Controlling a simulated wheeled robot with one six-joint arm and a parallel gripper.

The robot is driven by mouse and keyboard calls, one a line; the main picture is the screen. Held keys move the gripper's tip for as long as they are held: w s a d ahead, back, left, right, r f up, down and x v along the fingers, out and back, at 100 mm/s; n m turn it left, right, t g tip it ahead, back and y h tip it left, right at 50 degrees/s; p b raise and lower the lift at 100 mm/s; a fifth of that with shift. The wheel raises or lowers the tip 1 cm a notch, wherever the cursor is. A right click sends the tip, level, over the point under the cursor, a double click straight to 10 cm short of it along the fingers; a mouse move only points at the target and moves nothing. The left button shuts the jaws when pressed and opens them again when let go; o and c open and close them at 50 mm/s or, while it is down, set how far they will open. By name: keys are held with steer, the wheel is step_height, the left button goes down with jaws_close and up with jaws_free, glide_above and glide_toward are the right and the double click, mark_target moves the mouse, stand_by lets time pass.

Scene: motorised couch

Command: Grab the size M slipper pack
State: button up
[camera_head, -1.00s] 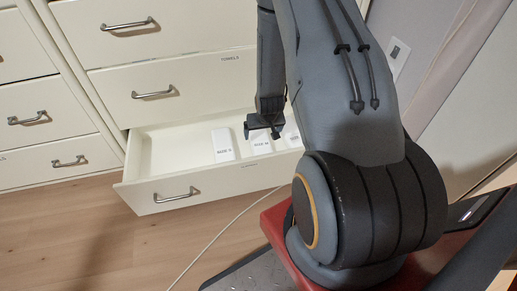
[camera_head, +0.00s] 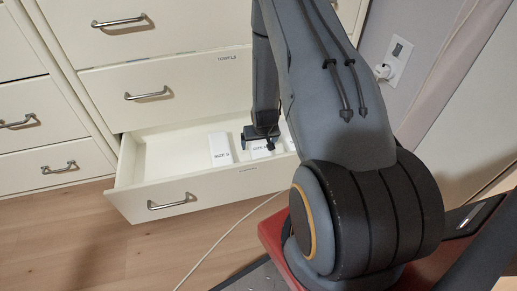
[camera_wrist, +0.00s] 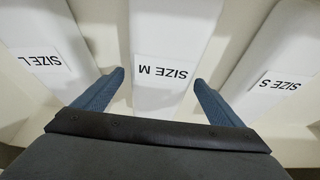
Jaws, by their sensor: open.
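The size M slipper pack (camera_wrist: 168,40) is a white pack with a "SIZE M" label, upside down in the wrist view. It lies in the open bottom drawer, between the other two packs. In the head view its front end (camera_head: 260,152) shows below my gripper (camera_head: 260,135). In the wrist view my gripper (camera_wrist: 158,80) is open, with one blue finger on each side of the M pack. The fingertips overlap the gaps beside it; I cannot tell how deep they reach. Part of the pack is hidden by my gripper.
The size S pack (camera_head: 219,149) lies left in the drawer in the head view. The size L pack (camera_wrist: 30,55) is at the left of the wrist view. The open drawer (camera_head: 180,193) has low walls, with free room at its left. A towels drawer (camera_head: 190,85) is shut above.

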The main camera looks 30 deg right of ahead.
steer(key=shift+c, duration=0.5)
steer(key=c, duration=1.1)
steer(key=shift+r, duration=0.15)
